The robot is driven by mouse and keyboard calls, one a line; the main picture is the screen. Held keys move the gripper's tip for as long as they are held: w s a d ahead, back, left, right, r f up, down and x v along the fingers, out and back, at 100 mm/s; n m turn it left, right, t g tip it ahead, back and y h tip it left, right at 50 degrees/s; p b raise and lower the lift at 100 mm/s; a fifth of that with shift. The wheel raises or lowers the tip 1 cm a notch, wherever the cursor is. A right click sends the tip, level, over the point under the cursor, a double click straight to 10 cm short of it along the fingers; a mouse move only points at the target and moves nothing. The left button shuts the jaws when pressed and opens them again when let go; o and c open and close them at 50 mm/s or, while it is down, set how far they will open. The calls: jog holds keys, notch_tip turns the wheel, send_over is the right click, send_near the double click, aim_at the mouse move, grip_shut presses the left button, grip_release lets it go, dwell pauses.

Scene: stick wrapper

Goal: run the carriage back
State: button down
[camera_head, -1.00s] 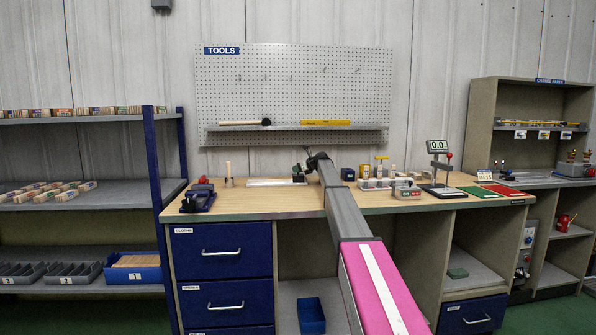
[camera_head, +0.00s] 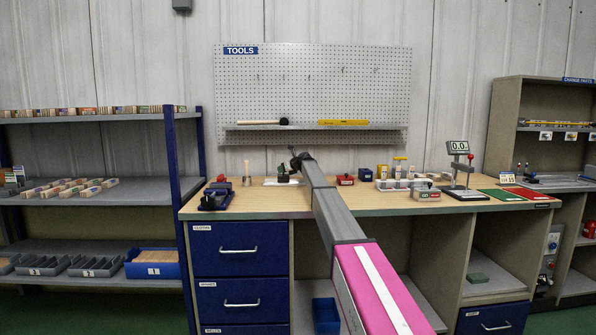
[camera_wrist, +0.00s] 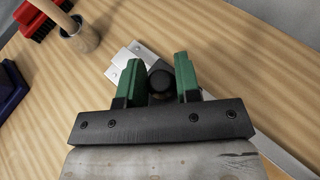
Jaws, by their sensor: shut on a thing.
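My gripper (camera_wrist: 159,72) has its two green fingers shut on a round black knob (camera_wrist: 160,84) in the wrist view. In the head view my gripper (camera_head: 296,166) is over the small dark carriage (camera_head: 283,174) at the back middle of the bench. The carriage stands at a pale metal plate (camera_head: 270,183), whose bare end shows to its left. The wrist view shows bright metal plate ends (camera_wrist: 122,60) beyond the fingers and a long metal edge running to the lower right. My wrist hides most of the carriage body below the knob.
A wooden holder with an upright stick (camera_wrist: 82,36) stands close to the left. Small blocks and a display stand (camera_head: 460,165) are right of my arm. Bare bench (camera_head: 260,206) lies in front.

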jog(key=a, duration=0.6)
jog(key=shift+a, duration=0.2)
jog(key=c, duration=0.8)
grip_release()
jog(key=shift+d, duration=0.1)
jog(key=v, duration=1)
jog(key=shift+s+d+r, duration=0.15)
jog(key=shift+s+r, duration=0.05)
jog(key=shift+s, duration=0.05)
